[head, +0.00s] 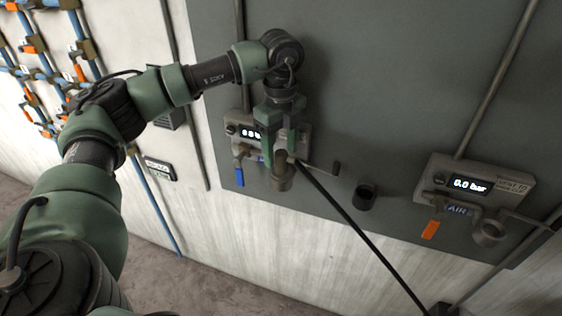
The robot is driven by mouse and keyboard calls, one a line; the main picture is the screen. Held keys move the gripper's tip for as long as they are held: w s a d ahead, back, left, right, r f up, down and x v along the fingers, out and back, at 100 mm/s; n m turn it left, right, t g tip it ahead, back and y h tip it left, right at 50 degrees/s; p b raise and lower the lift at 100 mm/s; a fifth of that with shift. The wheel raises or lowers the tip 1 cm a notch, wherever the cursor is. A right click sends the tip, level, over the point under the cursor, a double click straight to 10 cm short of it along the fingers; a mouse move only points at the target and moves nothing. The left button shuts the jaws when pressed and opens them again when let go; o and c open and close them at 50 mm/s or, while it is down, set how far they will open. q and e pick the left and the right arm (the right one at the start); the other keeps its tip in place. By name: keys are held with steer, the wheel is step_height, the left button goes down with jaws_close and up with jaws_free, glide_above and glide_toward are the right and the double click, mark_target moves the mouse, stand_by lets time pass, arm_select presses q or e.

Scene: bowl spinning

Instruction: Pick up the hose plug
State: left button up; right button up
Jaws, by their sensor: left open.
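The hose plug (281,158) appears as a small brownish cylinder at the left panel, upright at the ring-shaped port (282,182). Whether it is fully seated in the port is hard to tell. A straight black hose (350,220) runs from beside it down to the lower right. My left gripper (280,150) points down from above, with its green fingers apart around the top of the plug. Contact between the fingers and the plug cannot be made out. My right gripper is not in view.
The left panel (304,140) has a partly hidden display and a blue lever (239,176). A black cup-like holder (365,197) is on the grey wall. The right panel (480,185) reads 0.0 bar, with an orange lever (430,230) and an empty ring port (488,233).

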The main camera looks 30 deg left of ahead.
arm_select(q)
steer(key=shift+f, duration=1)
jaws_close()
steer(key=shift+w+r, duration=0.1)
step_height(320, 180, up, 10)
steer(key=b, duration=0.2)
steer(key=shift+d+r+b, duration=0.1)
steer(key=shift+r+b, duration=0.1)
steer(key=shift+b, duration=0.15)
step_height(320, 180, up, 14)
steer(key=p, duration=0.6)
